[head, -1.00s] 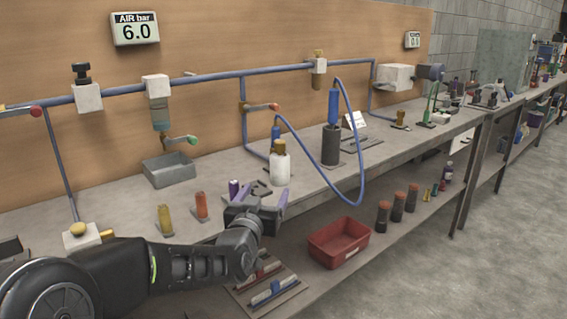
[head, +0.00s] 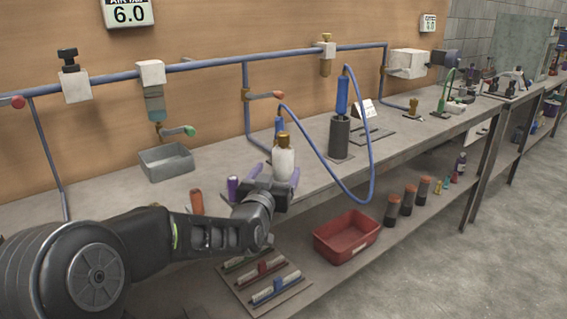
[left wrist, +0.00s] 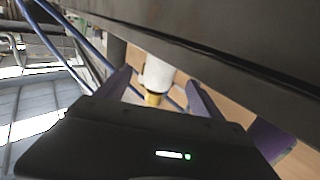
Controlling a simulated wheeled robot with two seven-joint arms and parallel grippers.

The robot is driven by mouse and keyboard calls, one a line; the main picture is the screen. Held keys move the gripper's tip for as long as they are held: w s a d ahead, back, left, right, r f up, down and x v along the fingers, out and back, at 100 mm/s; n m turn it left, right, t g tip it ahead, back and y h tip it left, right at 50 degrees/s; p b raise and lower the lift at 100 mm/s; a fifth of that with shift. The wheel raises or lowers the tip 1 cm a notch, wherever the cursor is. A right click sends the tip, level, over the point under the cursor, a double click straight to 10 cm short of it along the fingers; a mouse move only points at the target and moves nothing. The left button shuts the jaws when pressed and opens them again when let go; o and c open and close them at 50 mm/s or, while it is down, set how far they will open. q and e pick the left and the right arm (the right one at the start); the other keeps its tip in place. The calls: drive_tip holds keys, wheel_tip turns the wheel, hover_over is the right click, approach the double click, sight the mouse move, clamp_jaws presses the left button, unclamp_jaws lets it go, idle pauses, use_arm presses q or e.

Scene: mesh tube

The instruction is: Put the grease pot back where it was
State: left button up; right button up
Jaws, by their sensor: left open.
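What I take for the grease pot is a white bottle-shaped pot with a brass-coloured cap (head: 284,163), upright on the bench top near its front edge. In the left wrist view the white pot (left wrist: 158,75) shows between my two purple fingers, with its yellow cap toward the camera. My left gripper (head: 279,179) is open, low in front of the pot, with its fingers pointing at it. The gripper hides the pot's foot. I cannot tell whether the fingers touch it. My right gripper is not in view.
A dark grey cylinder (head: 339,138) with a blue hose (head: 369,160) hanging over the bench edge is on the right. A red bin (head: 346,240) sits on the lower shelf.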

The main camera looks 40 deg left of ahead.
sight(281, 165)
use_arm(q)
drive_tip(key=shift+w+a, duration=0.1)
drive_tip(key=shift+w, duration=0.1)
drive_tip(key=x, duration=0.5)
drive_tip(key=shift+c, duration=0.3)
idle(0.4)
drive_tip(key=shift+r, duration=0.1)
clamp_jaws()
idle(0.6)
